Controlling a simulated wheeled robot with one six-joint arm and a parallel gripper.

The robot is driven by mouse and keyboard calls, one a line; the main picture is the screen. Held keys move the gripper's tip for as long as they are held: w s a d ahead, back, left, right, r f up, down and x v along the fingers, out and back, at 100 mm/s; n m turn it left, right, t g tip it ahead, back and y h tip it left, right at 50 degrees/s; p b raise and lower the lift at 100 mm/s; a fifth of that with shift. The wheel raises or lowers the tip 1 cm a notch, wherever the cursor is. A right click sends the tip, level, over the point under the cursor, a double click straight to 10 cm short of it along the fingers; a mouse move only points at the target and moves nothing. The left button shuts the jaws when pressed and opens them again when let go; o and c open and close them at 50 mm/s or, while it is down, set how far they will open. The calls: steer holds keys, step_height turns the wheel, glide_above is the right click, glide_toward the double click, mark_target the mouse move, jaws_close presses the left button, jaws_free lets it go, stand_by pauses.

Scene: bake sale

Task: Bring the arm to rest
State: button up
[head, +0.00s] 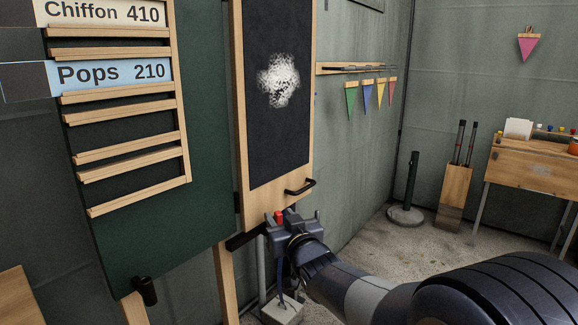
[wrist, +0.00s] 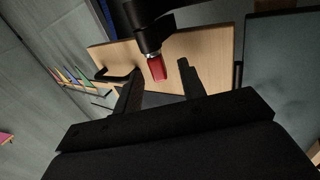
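My gripper (head: 292,216) is in front of the lower edge of the wood-framed black panel, low in the middle of the head view. In the wrist view its two fingers (wrist: 160,70) are apart. A small red piece (head: 278,216) shows by the fingers in the head view. In the wrist view the red piece (wrist: 157,68) is at the end of a black part and appears between the fingertips. I see no finger clearly pressed on it; whether it touches a finger I cannot tell.
The framed panel (head: 285,150) has a black handle (head: 300,187) just above my gripper. A green price board (head: 160,230) stands to the left. Pennants (head: 367,96) hang on the wall. A black post (head: 410,185), a wooden stand (head: 455,195) and a table (head: 540,158) are right, with open floor between.

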steer(key=shift+w+r+p, duration=0.15)
steer(key=shift+r+p, duration=0.35)
steer(key=shift+f, duration=0.1)
steer(key=shift+f+b, duration=0.35)
steer(key=shift+b, duration=0.1)
steer(key=shift+s+d+f, duration=0.1)
steer(key=shift+s+f, duration=0.1)
steer(key=shift+s, duration=0.1)
steer(key=p+v, duration=0.2)
steer(key=v, duration=0.8)
steer(key=b+x, duration=0.2)
steer(key=x, duration=0.8)
step_height(320, 180, up, 6)
steer(key=p, duration=0.6)
steer(key=shift+w, duration=0.3)
